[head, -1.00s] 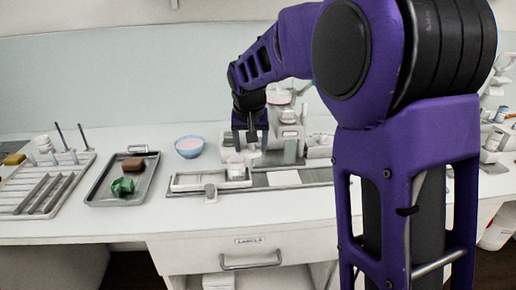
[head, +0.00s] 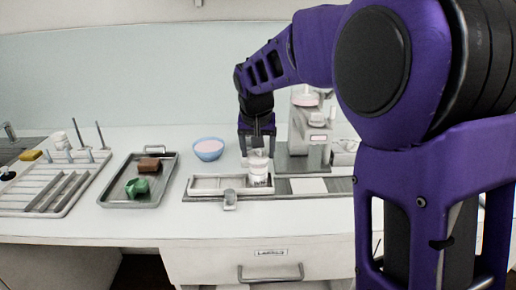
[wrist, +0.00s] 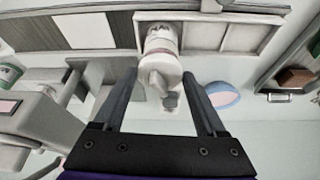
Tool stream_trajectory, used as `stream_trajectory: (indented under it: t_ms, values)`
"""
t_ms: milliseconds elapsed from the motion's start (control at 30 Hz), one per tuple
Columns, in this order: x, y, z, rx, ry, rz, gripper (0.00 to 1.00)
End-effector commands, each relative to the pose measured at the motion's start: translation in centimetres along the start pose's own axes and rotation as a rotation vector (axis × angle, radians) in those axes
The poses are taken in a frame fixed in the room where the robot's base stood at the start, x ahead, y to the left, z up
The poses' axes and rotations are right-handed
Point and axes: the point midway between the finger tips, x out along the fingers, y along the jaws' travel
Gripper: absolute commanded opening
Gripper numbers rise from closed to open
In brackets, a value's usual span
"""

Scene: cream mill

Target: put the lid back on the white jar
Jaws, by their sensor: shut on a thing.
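The white jar (head: 257,173) stands upright at the right end of the light shallow tray on the counter. It also shows in the wrist view (wrist: 162,38), with a pinkish band. The white lid (wrist: 165,68) is between my fingers, its knob facing my wrist. In the head view my gripper (head: 257,143) points down over the jar, shut on the lid (head: 258,154). The lid appears over the jar's mouth; I cannot tell whether it touches the rim. My gripper also shows in the wrist view (wrist: 161,82).
A small grey metal piece (head: 229,198) sits in front of the light tray (head: 205,186). A blue bowl (head: 208,150) is behind it. A dark metal tray (head: 113,198) with brown and green blocks is left. A mill-like machine (head: 308,140) stands close on the right.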

Motion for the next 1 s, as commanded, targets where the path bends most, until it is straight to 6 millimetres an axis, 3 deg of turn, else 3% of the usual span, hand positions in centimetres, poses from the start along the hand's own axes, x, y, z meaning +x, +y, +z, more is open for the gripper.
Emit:
stream_trajectory:
  t_ms: [200, 1000]
  values:
    - [1.09, -0.02, 0.43, 0.000, 0.001, 0.000, 0.22]
    - [1.16, -0.01, 0.50, 0.000, 0.001, -0.001, 0.22]
